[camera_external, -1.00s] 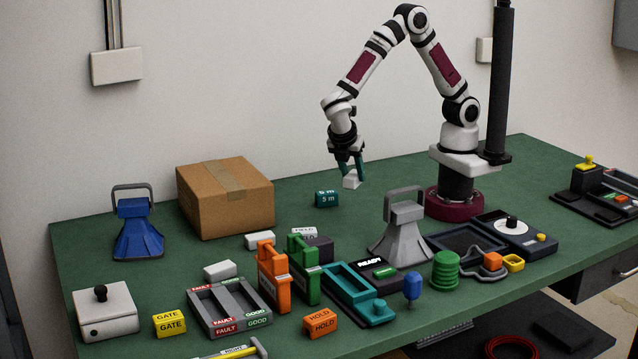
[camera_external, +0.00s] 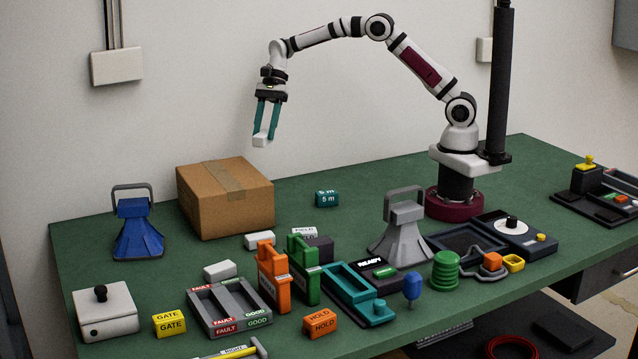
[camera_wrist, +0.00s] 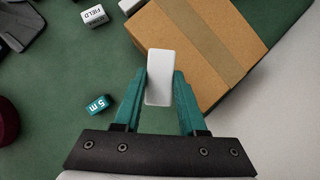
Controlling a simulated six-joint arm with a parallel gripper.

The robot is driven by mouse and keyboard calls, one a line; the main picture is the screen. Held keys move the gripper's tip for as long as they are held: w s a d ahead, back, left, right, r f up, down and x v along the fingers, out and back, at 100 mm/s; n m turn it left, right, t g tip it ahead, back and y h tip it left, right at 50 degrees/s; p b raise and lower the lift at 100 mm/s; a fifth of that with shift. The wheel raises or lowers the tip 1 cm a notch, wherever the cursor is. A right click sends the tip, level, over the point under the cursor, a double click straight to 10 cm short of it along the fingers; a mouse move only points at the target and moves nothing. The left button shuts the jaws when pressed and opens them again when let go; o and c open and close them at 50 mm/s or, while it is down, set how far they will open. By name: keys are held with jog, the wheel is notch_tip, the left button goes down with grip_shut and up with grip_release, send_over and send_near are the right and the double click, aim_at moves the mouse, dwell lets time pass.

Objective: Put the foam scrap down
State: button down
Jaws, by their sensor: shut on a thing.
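A white block, which looks like the foam scrap (camera_external: 261,139), is held between the teal fingers of my gripper (camera_external: 265,128). In the external view it is in the air, above and near the right edge of the cardboard box. It also shows in the wrist view as a pale block (camera_wrist: 160,77) between the fingertips of my gripper (camera_wrist: 160,86). My gripper is shut on it and points down. Two similar white blocks lie on the table, one in front of the box (camera_external: 259,240) and one nearer the front (camera_external: 220,271).
The cardboard box (camera_external: 225,205) stands at the back left of the green table (camera_external: 340,240). A teal "5 m" block (camera_external: 327,199) lies right of it. Trays, labelled blocks and holders crowd the front. Bare green table lies around the teal block.

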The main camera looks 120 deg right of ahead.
jog(key=d+r+m+t+h, duration=0.1)
jog(key=d+r+m+h, duration=0.35)
jog(key=d+m, duration=0.4)
send_near(217, 170)
jog(key=shift+w+d+f+y, duration=0.1)
jog(key=shift+w+d+y, duration=0.1)
jog(key=shift+w, duration=0.3)
jog(key=shift+w+d+f+y, duration=0.1)
jog(key=shift+w+d, duration=0.1)
jog(key=shift+w, duration=0.35)
notch_tip(217, 170, down, 4)
jog(key=shift+w+a+f, duration=0.1)
jog(key=shift+w, duration=0.05)
jog(key=shift+c, duration=2.4)
grip_release()
